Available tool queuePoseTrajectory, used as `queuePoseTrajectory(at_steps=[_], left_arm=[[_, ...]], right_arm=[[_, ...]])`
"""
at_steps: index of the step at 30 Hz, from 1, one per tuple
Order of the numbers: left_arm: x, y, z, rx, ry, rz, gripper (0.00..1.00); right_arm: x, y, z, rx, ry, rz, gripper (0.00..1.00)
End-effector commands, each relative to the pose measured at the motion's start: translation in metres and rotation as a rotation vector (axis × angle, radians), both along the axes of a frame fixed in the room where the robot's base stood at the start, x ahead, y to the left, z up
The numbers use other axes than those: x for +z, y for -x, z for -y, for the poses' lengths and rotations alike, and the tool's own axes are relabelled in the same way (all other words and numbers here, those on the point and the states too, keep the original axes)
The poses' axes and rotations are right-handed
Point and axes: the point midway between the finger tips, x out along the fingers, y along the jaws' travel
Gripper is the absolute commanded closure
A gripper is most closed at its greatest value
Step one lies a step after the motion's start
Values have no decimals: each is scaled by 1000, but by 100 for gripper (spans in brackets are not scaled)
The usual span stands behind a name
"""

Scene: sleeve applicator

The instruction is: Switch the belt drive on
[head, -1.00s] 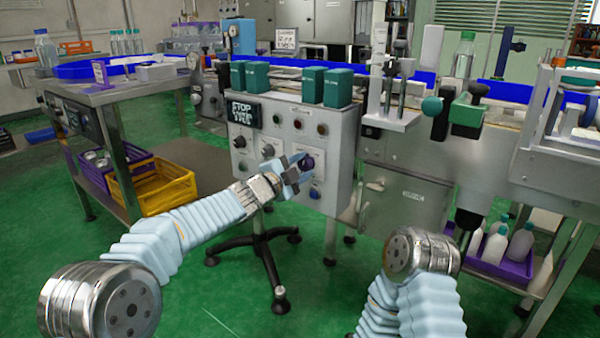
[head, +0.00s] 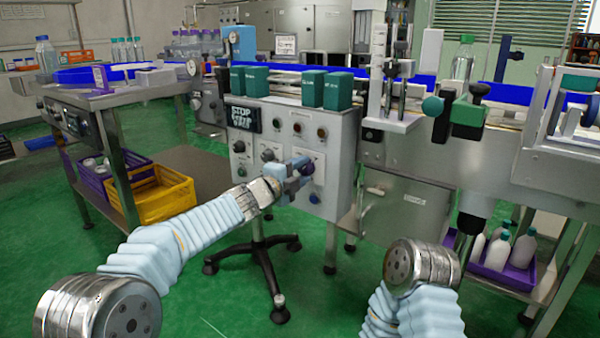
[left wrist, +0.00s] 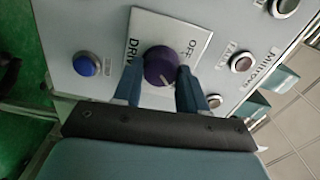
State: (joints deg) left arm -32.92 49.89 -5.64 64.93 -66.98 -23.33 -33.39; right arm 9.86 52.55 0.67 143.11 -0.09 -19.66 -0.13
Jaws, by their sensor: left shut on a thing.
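The belt drive's purple knob (left wrist: 161,64) sits on a white plate (left wrist: 190,27) lettered DRIVE and OFF in the left wrist view. My left gripper (left wrist: 159,82) is shut on this knob, one blue finger on each side. Which way the knob points is hard to read. In the head view the gripper (head: 302,168) is at the lower right of the grey control panel (head: 285,150), largely covering the knob (head: 308,169). My right arm shows at the bottom, but its gripper is out of the picture.
A blue button (left wrist: 86,64) lies beside the plate, close to the fingers. Green boxes (head: 337,90) stand on top. A yellow crate (head: 165,193) is on the left table's lower shelf.

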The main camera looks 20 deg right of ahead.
Motion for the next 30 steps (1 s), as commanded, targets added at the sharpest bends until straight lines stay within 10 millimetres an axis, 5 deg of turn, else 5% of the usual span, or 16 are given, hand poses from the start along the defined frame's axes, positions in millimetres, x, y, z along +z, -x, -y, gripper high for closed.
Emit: queuePoseTrajectory(at_steps=[5,6,11,22,30], left_arm=[[-2,1,1,-2,-3,0,89],[-2,1,1,-2,-4,-1,57],[-2,0,1,-1,-3,-1,33],[-2,4,-5,0,-2,-1,33],[-3,38,-50,2,0,-2,33]], right_arm=[[0,0,0,0,0,0,57],[0,0,0,0,0,0,57],[0,0,0,0,0,0,57],[-4,0,0,0,0,0,57],[-22,0,0,-1,-1,2,57]])
